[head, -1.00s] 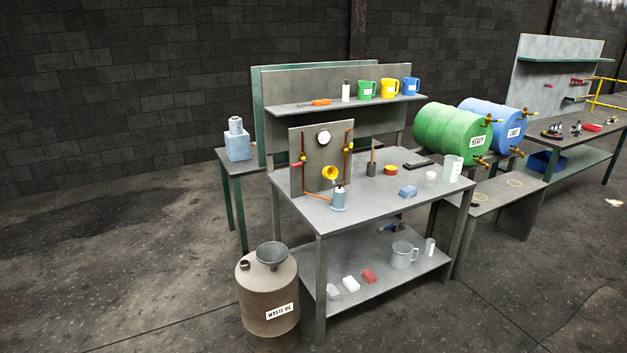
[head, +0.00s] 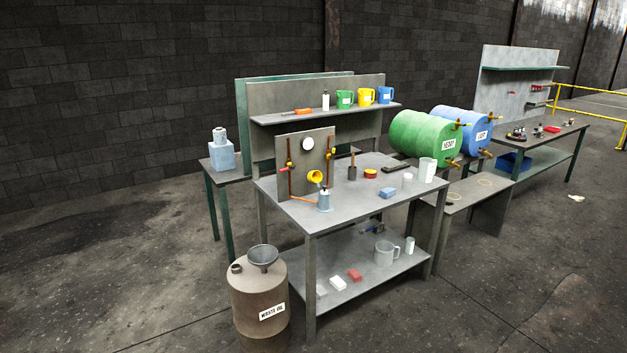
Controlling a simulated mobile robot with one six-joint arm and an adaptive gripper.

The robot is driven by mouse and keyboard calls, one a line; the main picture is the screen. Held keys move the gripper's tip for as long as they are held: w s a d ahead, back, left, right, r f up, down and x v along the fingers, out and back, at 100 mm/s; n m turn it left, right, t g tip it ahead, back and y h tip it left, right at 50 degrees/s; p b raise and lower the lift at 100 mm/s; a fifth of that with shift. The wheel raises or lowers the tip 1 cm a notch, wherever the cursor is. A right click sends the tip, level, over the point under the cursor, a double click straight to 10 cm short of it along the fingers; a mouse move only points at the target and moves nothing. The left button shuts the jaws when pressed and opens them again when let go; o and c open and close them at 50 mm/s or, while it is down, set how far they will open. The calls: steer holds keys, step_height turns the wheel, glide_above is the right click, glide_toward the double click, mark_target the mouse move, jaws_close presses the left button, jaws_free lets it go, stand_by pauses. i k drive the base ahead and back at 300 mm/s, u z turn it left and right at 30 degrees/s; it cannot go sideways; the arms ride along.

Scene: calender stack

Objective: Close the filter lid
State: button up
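A grey panel (head: 294,150) stands upright at the back left of the workbench. It carries a white round gauge (head: 308,143), copper-coloured pipes and a yellow round fitting (head: 315,176), which seems to be the filter or its lid. It is too small to tell lid from body, or how far it stands open. A small blue-grey canister (head: 324,201) stands on the bench just below and in front of it. My gripper is not in view.
Green (head: 422,137) and blue (head: 470,128) drums lie behind right. The floor on the left is clear.

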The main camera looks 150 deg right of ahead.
mark_target(314, 176)
steer(key=z, duration=1.2)
steer(key=i, duration=0.1)
steer(key=z, duration=2.45)
steer(key=i, duration=1.05)
